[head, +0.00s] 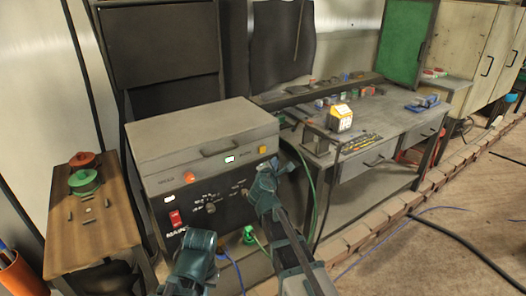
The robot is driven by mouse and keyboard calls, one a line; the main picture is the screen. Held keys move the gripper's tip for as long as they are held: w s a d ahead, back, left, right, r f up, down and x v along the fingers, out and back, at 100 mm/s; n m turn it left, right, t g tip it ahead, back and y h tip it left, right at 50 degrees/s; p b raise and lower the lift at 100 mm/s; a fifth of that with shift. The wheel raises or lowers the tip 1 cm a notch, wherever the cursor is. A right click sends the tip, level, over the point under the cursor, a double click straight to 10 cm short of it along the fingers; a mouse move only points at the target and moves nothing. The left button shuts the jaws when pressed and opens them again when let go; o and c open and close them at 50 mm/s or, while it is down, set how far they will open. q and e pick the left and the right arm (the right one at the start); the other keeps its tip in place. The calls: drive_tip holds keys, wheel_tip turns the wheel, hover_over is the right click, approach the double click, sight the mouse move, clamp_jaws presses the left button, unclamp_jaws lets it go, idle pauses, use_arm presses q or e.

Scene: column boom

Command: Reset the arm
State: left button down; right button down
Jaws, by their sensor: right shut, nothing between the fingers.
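My right arm comes up from the bottom middle. Its teal and dark gripper (266,178) is shut and empty, in front of the right part of the grey machine's front panel (205,208). I cannot tell whether it touches the panel. A teal part of my left arm shows at the bottom, left of the right arm, but the left gripper is not in view. The grey machine (200,138) has a red switch (176,219), knobs, an orange lamp (188,177) and a green plug with a cable low on its front.
A wooden stand (75,235) with red and green round knobs is at the left. A grey workbench (385,130) with a small yellow-topped box (340,118) is at the right. Cables lie on the brown floor (450,215). A low brick edging (375,217) runs before the bench.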

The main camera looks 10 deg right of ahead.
drive_tip(key=shift+s, duration=0.1)
idle(0.3)
drive_tip(key=s+a+f+m+g+y+p, duration=0.1)
drive_tip(key=s+a+f+m+g+p, duration=0.1)
drive_tip(key=s, duration=0.9)
drive_tip(key=s+a+f+m+g+y+p, duration=0.2)
drive_tip(key=s+a+m+g+p, duration=0.3)
drive_tip(key=s, duration=0.6)
drive_tip(key=s+a+f+m+g+y+p, duration=0.2)
drive_tip(key=s+a+m+g, duration=0.5)
drive_tip(key=s, duration=0.4)
drive_tip(key=shift+s+a+f+m+p, duration=0.25)
drive_tip(key=shift+s+a+m+p, duration=0.15)
drive_tip(key=shift+a+m+p, duration=0.6)
drive_tip(key=shift+a+b, duration=0.2)
drive_tip(key=shift+b, duration=0.1)
